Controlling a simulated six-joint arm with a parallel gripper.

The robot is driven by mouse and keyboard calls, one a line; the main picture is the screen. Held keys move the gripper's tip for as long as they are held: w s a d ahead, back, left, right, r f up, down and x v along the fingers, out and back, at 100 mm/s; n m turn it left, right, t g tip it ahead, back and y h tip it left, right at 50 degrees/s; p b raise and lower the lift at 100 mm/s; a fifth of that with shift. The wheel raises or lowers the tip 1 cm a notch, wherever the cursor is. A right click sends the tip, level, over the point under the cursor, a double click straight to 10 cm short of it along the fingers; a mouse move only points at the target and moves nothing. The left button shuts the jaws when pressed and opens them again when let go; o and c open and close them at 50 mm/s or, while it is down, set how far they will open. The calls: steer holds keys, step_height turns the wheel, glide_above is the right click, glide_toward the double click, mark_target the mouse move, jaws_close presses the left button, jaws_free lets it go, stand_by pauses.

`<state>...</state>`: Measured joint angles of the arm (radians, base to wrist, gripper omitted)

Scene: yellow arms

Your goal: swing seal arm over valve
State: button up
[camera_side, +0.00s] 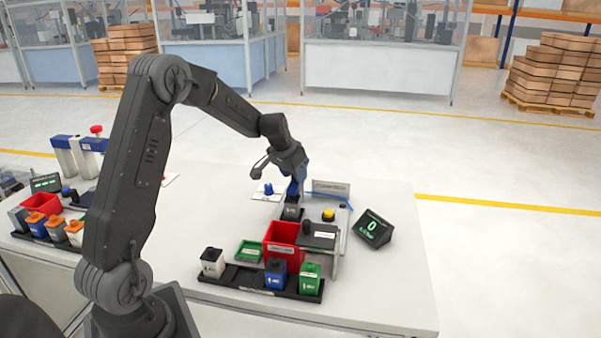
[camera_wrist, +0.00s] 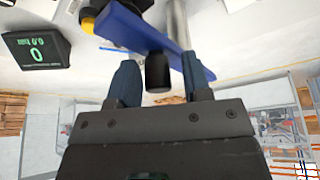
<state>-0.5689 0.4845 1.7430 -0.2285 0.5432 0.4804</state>
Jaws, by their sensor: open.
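In the wrist view a flat blue bar (camera_wrist: 140,27), which looks like the seal arm, runs across the top beside a metal post (camera_wrist: 178,22). A black knob (camera_wrist: 158,74) sticks out from the bar. My gripper (camera_wrist: 159,68) is open, with one blue finger on each side of the knob and a visible gap to each. In the side view my gripper (camera_side: 297,187) is low over the back of the table, above a dark grey block (camera_side: 291,211). I cannot tell which part is the valve.
A red bin (camera_side: 283,240), a green tray (camera_side: 250,251) and several small containers stand in front of my gripper. A yellow button (camera_side: 328,215) and a display reading 0 (camera_side: 373,228) are to the right. The table's right front is clear.

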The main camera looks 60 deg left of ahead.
steer(key=shift+r, duration=3.8)
steer(key=shift+d, duration=0.15)
steer(key=s+d+r+m, duration=0.1)
steer(key=s+d+r, duration=0.4)
steer(key=d, duration=0.4)
steer(key=s+d+r+m, duration=0.1)
steer(key=s+d+r, duration=0.2)
steer(key=s+d, duration=0.5)
steer(key=s+d+f+m+t+h, duration=0.1)
steer(key=s+d+f, duration=0.2)
steer(key=s+d, duration=0.6)
steer(key=s, duration=0.4)
steer(key=shift+s+d, duration=0.35)
